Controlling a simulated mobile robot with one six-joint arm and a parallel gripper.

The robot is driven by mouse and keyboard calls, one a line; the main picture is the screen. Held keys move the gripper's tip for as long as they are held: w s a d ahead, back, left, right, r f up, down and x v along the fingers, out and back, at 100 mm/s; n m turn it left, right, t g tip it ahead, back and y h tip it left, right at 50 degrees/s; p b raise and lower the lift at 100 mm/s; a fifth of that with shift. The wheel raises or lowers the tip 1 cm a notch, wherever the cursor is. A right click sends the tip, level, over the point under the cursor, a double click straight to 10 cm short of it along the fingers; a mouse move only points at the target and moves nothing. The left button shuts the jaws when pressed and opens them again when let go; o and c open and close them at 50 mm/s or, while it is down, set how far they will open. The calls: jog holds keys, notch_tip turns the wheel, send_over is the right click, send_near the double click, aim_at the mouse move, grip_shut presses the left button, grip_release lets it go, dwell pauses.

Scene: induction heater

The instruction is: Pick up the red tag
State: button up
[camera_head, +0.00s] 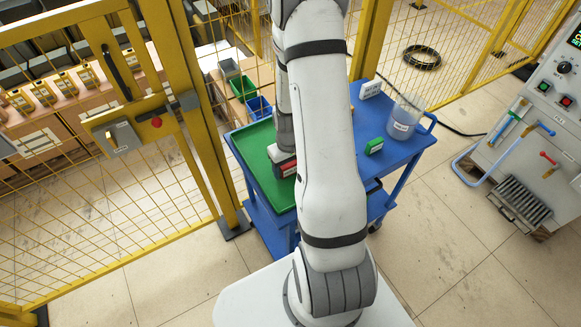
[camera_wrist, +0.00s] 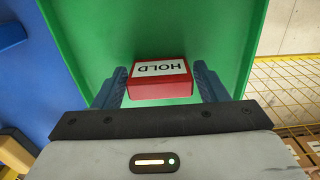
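The red tag (camera_wrist: 160,88) is a small red block with a white face reading HOLD. In the wrist view it sits between the two blue fingers of my gripper (camera_wrist: 161,85), with the green tray surface (camera_wrist: 225,30) around it. A finger stands close on each side of the tag, with what looks like a slim gap on either side. In the head view the tag (camera_head: 286,169) shows as a bit of red over the green tray (camera_head: 257,140), partly hidden by my gripper and arm.
The tray lies on a blue cart (camera_head: 400,152). A green tag (camera_head: 374,146), a clear labelled container (camera_head: 404,118) and a white labelled block (camera_head: 370,89) stand on the cart's right side. Yellow fencing (camera_head: 215,170) is close on the left. A control machine (camera_head: 540,130) stands right.

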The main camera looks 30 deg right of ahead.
jog(key=c, duration=0.7)
